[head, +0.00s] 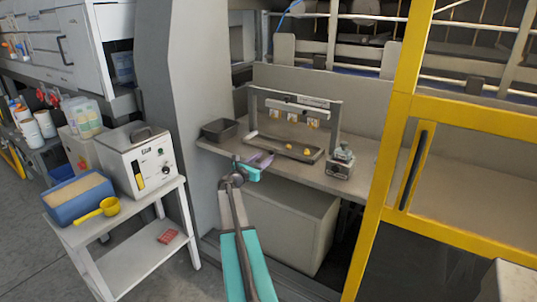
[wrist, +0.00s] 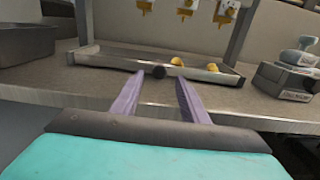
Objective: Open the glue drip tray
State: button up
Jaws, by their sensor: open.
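The glue drip tray (head: 284,148) is a shallow grey metal tray on the shelf, under a frame with several yellow-tipped nozzles (head: 292,117). In the wrist view the tray (wrist: 115,59) lies straight ahead, with a dark round knob (wrist: 158,72) at the middle of its front edge and yellow glue lumps (wrist: 211,67) inside. My gripper (head: 262,160) is at the shelf's front edge, before the tray. In the wrist view its two purple fingers (wrist: 158,92) are apart, one on each side of the knob in the picture. I cannot tell how far they are from it.
A dark open bin (head: 220,130) stands left of the tray, and a small grey device (head: 341,163) stands right of it. A yellow frame post (head: 388,130) rises further right. A white cart (head: 117,215) with a blue tub stands at left.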

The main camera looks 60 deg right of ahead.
aim_at(271, 152)
jog(key=shift+d+p, duration=0.5)
jog(key=shift+d, duration=2.05)
grip_shut()
